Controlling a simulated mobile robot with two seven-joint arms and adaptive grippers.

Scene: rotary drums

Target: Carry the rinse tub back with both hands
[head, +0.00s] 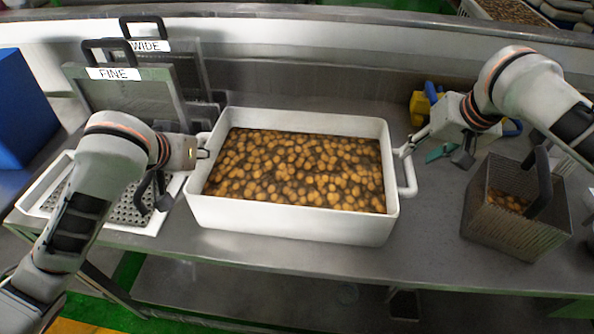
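The rinse tub (290,217) is a white rectangular tub with a handle at each end, standing on the steel counter in the middle of the head view. It holds many round yellow-brown pieces in dark liquid. My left gripper (203,153) is at the tub's left end, by the left handle, which it partly hides. My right gripper (408,150) is at the right end, by the top of the right handle (408,180). The fingers are too small in the picture to tell whether either gripper is closed on its handle.
A mesh basket (515,215) with a dark handle stands at right. Screens labelled FINE (130,98) and WIDE (185,70) lean at back left. A white tray (40,200) lies at left, partly behind my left arm. Yellow and blue items (425,100) are behind my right gripper.

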